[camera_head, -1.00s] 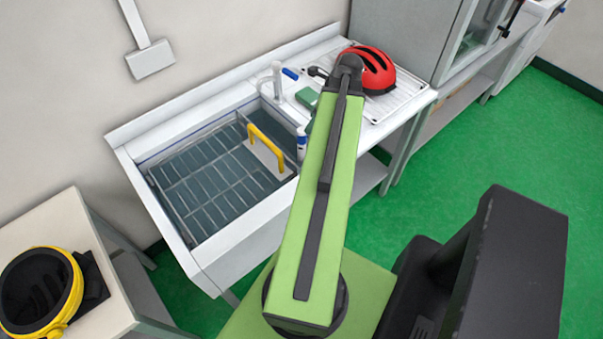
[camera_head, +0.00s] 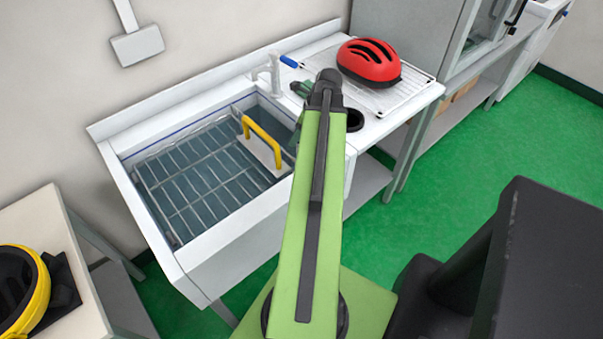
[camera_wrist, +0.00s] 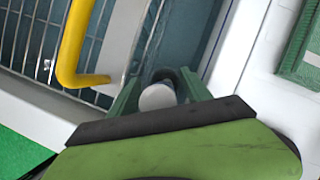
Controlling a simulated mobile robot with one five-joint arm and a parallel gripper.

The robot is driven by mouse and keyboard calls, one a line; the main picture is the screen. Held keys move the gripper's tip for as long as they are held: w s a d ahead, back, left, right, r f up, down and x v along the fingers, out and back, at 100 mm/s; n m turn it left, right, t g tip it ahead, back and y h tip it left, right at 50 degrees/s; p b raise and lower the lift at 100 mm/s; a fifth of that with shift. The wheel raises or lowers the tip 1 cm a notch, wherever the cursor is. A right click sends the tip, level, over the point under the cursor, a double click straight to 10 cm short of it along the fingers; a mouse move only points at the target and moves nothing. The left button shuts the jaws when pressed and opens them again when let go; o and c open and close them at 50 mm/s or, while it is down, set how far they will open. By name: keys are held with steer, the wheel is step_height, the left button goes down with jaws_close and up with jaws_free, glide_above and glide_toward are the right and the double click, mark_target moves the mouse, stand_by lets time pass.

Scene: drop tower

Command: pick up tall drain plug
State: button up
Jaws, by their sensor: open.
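A pale round top (camera_wrist: 158,97), likely the tall drain plug, shows between the fingers of my gripper (camera_wrist: 160,92) in the wrist view. It is seen from above, so its height and lower part are hidden. A dark rounded part sits just behind it. The green fingers are apart, one on each side, and I cannot tell whether they touch it.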

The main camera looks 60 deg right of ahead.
steer(key=shift+r, duration=0.1)
steer(key=shift+c, duration=0.5)
jaws_close()
stand_by(0.8)
